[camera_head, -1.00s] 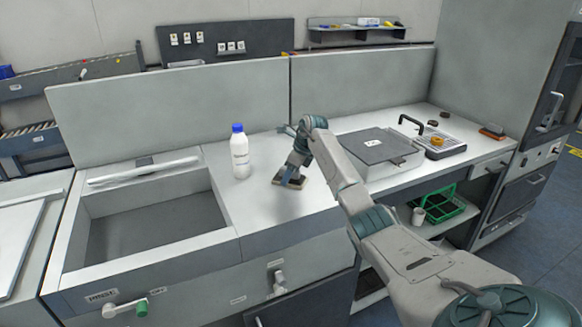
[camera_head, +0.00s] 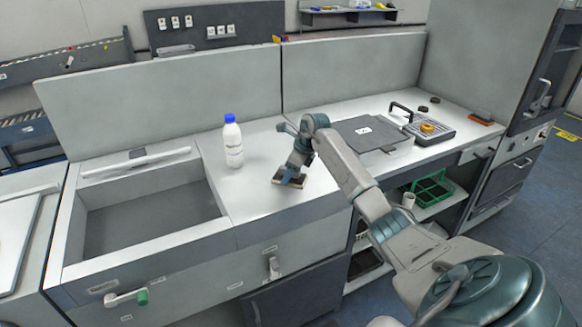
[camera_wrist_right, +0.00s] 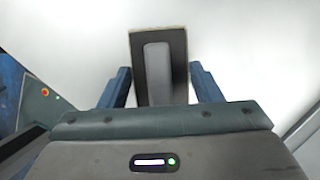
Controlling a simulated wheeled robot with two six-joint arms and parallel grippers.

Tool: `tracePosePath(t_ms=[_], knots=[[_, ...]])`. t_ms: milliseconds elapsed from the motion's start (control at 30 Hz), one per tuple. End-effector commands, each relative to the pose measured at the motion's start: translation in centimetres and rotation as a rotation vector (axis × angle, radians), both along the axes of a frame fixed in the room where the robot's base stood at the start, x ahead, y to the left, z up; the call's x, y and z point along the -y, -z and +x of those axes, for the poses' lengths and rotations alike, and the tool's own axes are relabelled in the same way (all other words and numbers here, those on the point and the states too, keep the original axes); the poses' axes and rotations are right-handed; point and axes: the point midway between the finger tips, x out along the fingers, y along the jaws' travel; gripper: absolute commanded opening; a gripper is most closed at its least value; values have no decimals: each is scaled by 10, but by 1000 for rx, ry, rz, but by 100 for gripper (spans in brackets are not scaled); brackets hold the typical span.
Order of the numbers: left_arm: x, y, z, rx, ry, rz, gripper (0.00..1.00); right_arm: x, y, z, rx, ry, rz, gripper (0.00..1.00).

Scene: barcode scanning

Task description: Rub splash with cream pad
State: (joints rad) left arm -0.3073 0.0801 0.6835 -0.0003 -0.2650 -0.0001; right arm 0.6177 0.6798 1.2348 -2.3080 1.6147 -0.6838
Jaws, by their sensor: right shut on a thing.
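My right gripper (camera_head: 291,172) is shut on the pad (camera_head: 282,181), low over the white counter and right of the sink. In the right wrist view, the pad (camera_wrist_right: 178,45) has a dark back, a cream rim and a grey handle (camera_wrist_right: 157,70) between my right gripper's two blue fingers. The pad seems to lie on or just above the counter; I cannot tell whether it touches. I can make out no splash on the bare counter; the area under the pad is hidden. My left gripper is not in view.
A white bottle with a blue cap (camera_head: 232,146) stands left of the pad, by the sink (camera_head: 150,215). A grey flat-topped device (camera_head: 372,132) and a scale-like device (camera_head: 440,133) stand to the right. A low panel (camera_head: 160,105) backs the counter.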

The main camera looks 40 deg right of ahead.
Motion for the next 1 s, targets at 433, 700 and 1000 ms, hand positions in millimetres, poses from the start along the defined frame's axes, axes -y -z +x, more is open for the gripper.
tracePosePath(t_ms=[433, 700, 1000], knots=[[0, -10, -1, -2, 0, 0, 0, -6, 0, -25, -4, -1, -3, 37], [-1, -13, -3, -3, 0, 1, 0, -11, -1, -41, -2, 0, 0, 37], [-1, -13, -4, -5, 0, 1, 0, -11, -2, -42, -1, 0, 0, 37]])
